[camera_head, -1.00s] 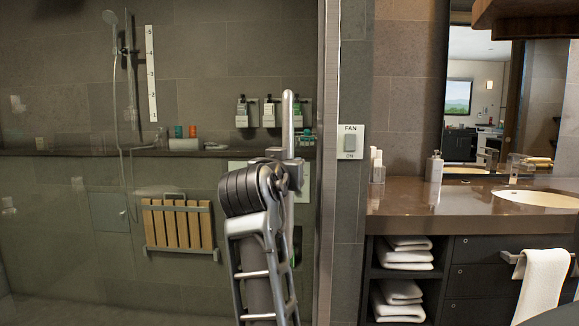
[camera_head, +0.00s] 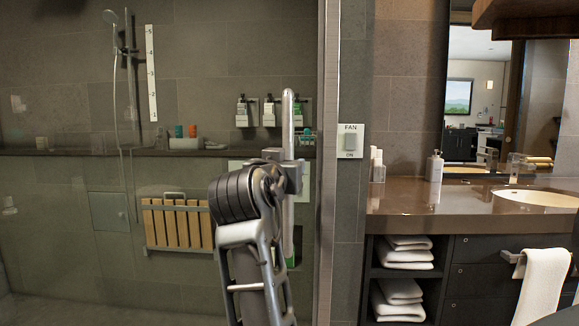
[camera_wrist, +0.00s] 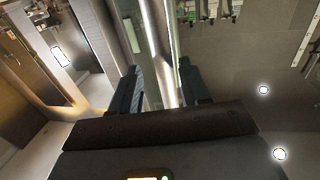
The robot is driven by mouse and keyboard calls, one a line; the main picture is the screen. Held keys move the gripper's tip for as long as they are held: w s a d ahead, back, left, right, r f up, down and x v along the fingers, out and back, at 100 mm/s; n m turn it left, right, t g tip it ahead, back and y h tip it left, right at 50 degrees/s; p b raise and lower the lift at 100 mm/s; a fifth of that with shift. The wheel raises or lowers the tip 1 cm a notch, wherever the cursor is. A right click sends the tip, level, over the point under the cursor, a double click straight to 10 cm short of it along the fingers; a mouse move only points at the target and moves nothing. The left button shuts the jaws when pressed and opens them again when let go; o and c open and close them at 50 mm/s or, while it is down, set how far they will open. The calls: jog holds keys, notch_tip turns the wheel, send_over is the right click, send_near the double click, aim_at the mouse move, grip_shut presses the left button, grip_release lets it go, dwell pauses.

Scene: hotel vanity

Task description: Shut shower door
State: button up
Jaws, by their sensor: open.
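The shower door is a large clear glass panel (camera_head: 60,240) filling the left of the head view. An upright silver bar handle (camera_head: 288,115) stands near its right side, by a metal frame post (camera_head: 328,200). My gripper (camera_head: 287,172) is at the middle of this bar, and my wrist hides part of the area beside it. In the wrist view, my gripper (camera_wrist: 160,88) has its two dark fingers spread, with a bright long bar or edge running between them. I cannot tell if the fingers touch the handle, or how far ajar the door is.
A slatted wooden seat (camera_head: 178,224) and a ledge with bottles (camera_head: 185,142) show behind the glass. A fan switch (camera_head: 350,142) is on the wall to the right. The vanity counter (camera_head: 410,200), with towels (camera_head: 403,252) below, stands at the right.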

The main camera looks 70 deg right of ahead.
jog(key=a, duration=0.4)
jog(key=shift+s+a, duration=0.35)
jog(key=shift+s, duration=0.05)
jog(key=a+f+n+t+y+p, duration=0.2)
jog(key=a+f+n+t+y, duration=0.35)
jog(key=a+f+n, duration=0.35)
jog(key=a+f+n+t+y+p, duration=0.1)
jog(key=a+f+n+t+y, duration=0.3)
jog(key=a+f+n+t, duration=0.5)
jog(key=s+a+f+y+p, duration=0.1)
jog(key=s+a, duration=0.3)
jog(key=s, duration=0.4)
jog(key=s+a+f+m+g+y+p, duration=0.1)
jog(key=s+a+f+y, duration=0.2)
jog(key=s, duration=0.5)
jog(key=s+a+f+g+y+p, duration=0.1)
jog(key=s+a+y, duration=0.3)
jog(key=s, duration=0.4)
jog(key=shift+s+a+f+m, duration=0.15)
jog(key=shift+a+f+m, duration=0.25)
jog(key=shift+a, duration=0.05)
